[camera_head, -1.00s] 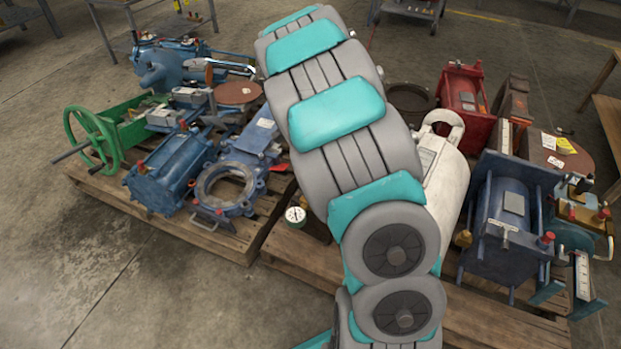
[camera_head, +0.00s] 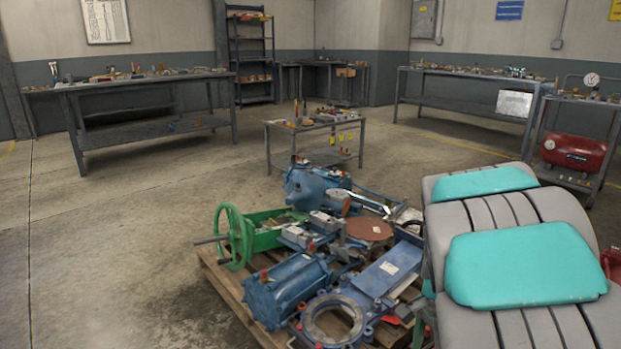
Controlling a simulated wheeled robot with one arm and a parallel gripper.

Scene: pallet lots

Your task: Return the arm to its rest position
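My grey and teal padded arm fills the lower right of the head view. Its far end and my gripper are out of the picture. The arm hides the right part of the pallet lot. To its left, a wooden pallet (camera_head: 236,298) bears blue machine parts, among them a blue cylinder housing (camera_head: 287,290) and a blue flanged ring (camera_head: 338,318). A green handwheel (camera_head: 233,238) stands at the pallet's left edge.
A small metal table (camera_head: 314,127) stands behind the pallet. Workbenches run along the back left (camera_head: 150,84) and back right (camera_head: 455,76), with a shelf rack (camera_head: 251,55) between. A red tank (camera_head: 574,149) is at the right. The floor at left is clear.

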